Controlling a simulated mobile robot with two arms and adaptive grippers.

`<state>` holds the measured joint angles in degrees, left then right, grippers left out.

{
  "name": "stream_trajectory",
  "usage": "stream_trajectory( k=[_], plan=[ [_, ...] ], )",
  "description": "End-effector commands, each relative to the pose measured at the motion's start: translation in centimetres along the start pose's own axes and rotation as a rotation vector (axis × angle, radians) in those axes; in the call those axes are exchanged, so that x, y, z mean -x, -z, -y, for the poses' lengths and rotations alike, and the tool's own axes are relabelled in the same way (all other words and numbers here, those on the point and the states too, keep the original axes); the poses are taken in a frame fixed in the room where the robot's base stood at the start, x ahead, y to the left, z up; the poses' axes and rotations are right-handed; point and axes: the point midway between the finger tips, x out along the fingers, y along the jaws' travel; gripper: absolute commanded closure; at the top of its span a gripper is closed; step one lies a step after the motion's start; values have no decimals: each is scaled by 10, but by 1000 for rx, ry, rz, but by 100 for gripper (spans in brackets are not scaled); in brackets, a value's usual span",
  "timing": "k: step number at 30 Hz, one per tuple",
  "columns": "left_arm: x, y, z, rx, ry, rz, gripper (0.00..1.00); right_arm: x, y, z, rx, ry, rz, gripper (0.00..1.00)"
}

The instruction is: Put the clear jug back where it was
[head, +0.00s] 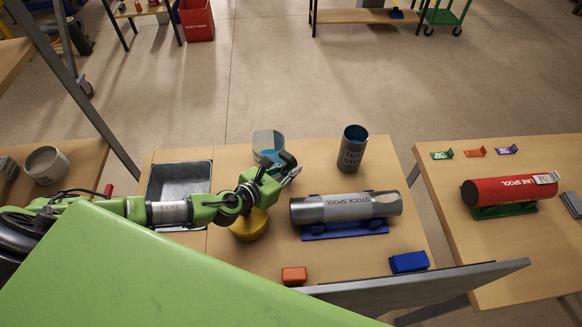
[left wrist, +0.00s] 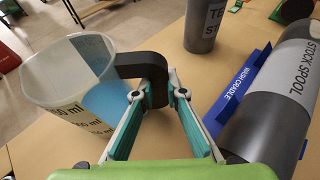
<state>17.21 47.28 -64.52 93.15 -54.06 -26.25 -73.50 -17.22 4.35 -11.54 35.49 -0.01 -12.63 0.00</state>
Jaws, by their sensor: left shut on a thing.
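The clear jug (head: 268,143) is near the back edge of the middle table, with blue in its lower part. In the left wrist view the jug (left wrist: 75,75) shows volume marks and a dark handle (left wrist: 145,68). My left gripper (head: 287,168) is shut on the handle; in the left wrist view its fingers (left wrist: 160,95) are on both sides of the handle's lower part. The jug looks slightly tilted in the wrist view. I cannot tell whether its base touches the table. My right gripper is not in view.
A grey stock spool (head: 345,207) lies on a blue cradle (head: 345,230) right of the gripper. A dark upright pipe piece (head: 352,150) stands behind it. A grey metal tray (head: 180,180) and yellow round thing (head: 250,225) are near the arm. A red spool (head: 510,190) lies on the right table.

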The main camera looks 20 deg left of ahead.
Motion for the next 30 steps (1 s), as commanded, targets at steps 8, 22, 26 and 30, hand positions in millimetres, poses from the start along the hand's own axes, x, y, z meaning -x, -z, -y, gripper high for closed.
stream_trajectory(
  k=[8,22,26,30],
  plan=[
    [-1,2,0,0,-1,0,72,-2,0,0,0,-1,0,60],
    [16,2,-1,-2,-1,-2,72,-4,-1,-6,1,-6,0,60],
    [41,4,-1,-1,-1,-3,72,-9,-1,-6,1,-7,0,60],
    [70,4,0,-2,0,-4,72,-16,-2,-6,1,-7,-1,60]
  ],
)
